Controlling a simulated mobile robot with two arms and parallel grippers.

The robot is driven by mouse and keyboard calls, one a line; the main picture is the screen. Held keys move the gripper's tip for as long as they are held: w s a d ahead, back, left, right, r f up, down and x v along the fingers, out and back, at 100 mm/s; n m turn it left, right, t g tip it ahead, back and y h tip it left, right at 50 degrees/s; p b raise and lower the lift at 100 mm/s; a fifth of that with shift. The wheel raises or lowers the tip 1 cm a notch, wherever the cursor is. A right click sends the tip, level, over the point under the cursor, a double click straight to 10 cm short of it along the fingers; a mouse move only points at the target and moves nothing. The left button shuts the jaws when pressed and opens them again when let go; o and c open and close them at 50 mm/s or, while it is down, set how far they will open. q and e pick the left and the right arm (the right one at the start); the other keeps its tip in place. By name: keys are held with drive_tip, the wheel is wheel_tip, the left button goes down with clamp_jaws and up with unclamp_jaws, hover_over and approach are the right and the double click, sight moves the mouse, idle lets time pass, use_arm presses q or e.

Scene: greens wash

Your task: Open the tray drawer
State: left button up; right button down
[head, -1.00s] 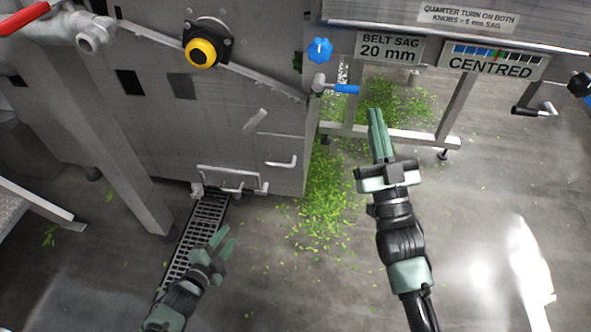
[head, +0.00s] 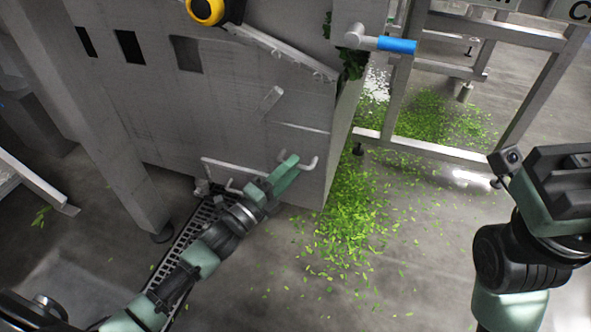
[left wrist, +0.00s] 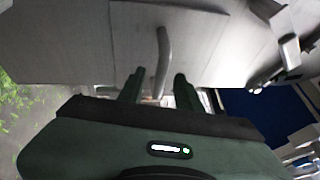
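The grey machine's lower panel (head: 228,135) carries metal bar handles near its bottom edge. A long bar (head: 222,164) runs left of my left gripper (head: 280,174), and the end of a bent handle (head: 312,163) shows just right of it. I cannot tell which one belongs to the tray drawer. In the left wrist view, an upright-looking metal bar (left wrist: 162,62) lies ahead, in line with the gap between my two green fingers (left wrist: 155,92). The fingers are apart, and no grip on the bar shows. My right gripper (head: 555,190) is at the right edge, its fingertips not visible.
A floor drain grate (head: 190,238) runs under my left arm. Green leaf scraps (head: 350,220) cover the floor right of the machine. A blue-handled valve (head: 396,45) juts out above. A metal leg (head: 115,160) stands left. Floor at lower centre is mostly clear.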

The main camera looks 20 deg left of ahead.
use_arm(q)
drive_tip(key=shift+x, duration=0.9)
clamp_jaws()
idle(0.8)
